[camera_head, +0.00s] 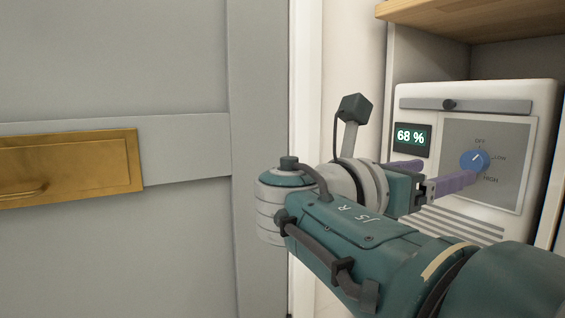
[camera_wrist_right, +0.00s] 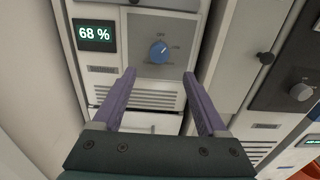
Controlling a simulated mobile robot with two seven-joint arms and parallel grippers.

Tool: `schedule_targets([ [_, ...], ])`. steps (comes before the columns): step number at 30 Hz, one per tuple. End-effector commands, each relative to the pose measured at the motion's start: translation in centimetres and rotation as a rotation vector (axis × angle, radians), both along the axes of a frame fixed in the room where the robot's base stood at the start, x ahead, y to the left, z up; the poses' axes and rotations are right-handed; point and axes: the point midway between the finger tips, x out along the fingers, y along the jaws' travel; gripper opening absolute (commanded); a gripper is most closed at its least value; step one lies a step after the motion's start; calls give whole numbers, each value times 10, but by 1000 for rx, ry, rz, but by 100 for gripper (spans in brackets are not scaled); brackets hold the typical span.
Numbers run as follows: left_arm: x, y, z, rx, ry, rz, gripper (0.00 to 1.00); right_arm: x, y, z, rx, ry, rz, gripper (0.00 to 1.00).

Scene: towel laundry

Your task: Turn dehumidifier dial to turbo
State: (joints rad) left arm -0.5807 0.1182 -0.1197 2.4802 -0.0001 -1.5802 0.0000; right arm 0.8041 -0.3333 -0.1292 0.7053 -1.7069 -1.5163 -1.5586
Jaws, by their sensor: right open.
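The white dehumidifier (camera_head: 420,190) stands in a cabinet bay on the right of the head view. Its round blue dial (camera_head: 475,160) sits on a grey panel (camera_head: 500,195) with OFF, LOW and HIGH printed around it; no turbo label can be read. The dial's white mark points up and to the right. My right gripper (camera_head: 450,170) is open, in front of and left of the dial. In the wrist view the dial (camera_wrist_right: 159,52) shows beyond the gap between the purple fingertips (camera_wrist_right: 159,75), with nothing between them. My left gripper is not in view.
A display (camera_head: 410,138) reads 68 %. A grey door with a brass plate (camera_head: 70,165) fills the left. Another appliance with a grey knob (camera_wrist_right: 301,92) stands right in the wrist view.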

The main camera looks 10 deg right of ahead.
Motion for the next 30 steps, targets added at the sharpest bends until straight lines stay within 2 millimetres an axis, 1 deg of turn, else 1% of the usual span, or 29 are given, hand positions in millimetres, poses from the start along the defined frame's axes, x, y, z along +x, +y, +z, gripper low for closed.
schedule_targets([
  [9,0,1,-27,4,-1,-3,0,22,-55,-5,2,-6,-1,76],
  [12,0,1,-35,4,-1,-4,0,28,-69,-5,3,-5,1,76],
  [15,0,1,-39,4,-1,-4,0,33,-78,-3,3,-4,2,76],
  [19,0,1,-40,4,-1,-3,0,35,-83,-2,3,-3,4,76],
  [26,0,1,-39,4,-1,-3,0,35,-84,-1,4,-3,4,76],
  [30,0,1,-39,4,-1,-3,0,35,-83,-1,4,-3,5,60],
])
